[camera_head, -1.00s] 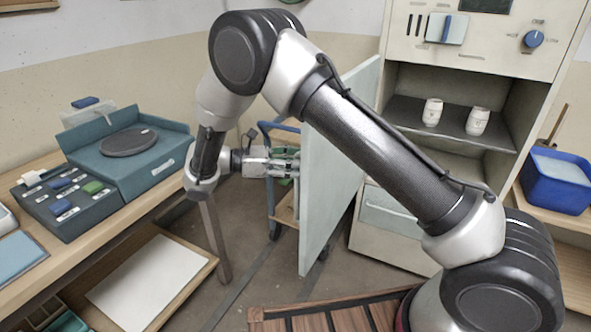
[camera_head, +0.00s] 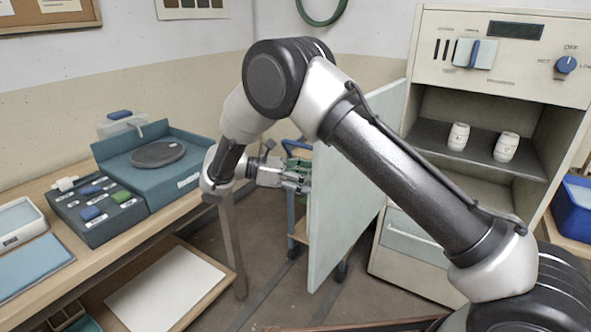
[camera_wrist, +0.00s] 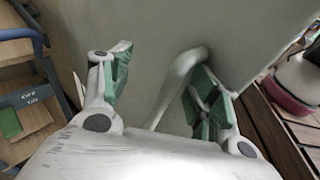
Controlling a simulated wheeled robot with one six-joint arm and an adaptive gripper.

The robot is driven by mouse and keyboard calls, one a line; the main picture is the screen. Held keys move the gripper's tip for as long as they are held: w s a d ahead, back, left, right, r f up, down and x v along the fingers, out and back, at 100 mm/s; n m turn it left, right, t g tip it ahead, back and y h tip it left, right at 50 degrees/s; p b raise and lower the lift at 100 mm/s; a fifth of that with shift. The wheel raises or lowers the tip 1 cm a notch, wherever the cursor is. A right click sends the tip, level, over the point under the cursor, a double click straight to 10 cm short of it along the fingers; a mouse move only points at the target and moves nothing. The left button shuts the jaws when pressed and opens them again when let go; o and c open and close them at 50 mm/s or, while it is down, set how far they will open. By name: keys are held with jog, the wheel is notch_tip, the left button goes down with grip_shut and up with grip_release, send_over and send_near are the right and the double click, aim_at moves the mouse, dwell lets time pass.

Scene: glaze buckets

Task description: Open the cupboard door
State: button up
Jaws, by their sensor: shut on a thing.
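The cupboard door (camera_head: 350,185) is a pale green-grey panel. In the head view it stands swung well out from the cream cupboard (camera_head: 420,258), whose interior is exposed. My gripper (camera_head: 306,178) is at the door's left-hand face, near its free edge. In the wrist view my gripper (camera_wrist: 160,88) has its green-padded fingers on either side of the pale curved door handle (camera_wrist: 178,80). The handle lies closer to the right finger, and its lower end is hidden behind my gripper. The handle is hidden in the head view.
Two white cups, a left cup (camera_head: 458,136) and a right cup (camera_head: 506,147), stand on the cupboard's shelf (camera_head: 425,137). A bench with a teal turntable unit (camera_head: 185,160) is at left. A cart (camera_head: 298,226) stands behind the door. A blue bin (camera_head: 573,212) is at right.

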jog(key=shift+o, duration=0.7)
jog(key=shift+w+a+r, duration=0.25)
jog(key=shift+w+a, duration=0.2)
jog(key=shift+w, duration=0.3)
jog(key=shift+w+a+r, duration=0.2)
jog(key=shift+w+a, duration=0.2)
jog(key=shift+w, duration=0.3)
jog(key=o, duration=0.3)
jog(key=shift+w+a, duration=0.4)
jog(key=shift+a, duration=0.05)
jog(key=shift+w+a, duration=0.3)
jog(key=shift+a, duration=0.05)
jog(key=shift+c, duration=1.1)
jog(key=shift+w+a+f, duration=0.2)
jog(key=c, duration=0.4)
jog(key=shift+f, duration=0.1)
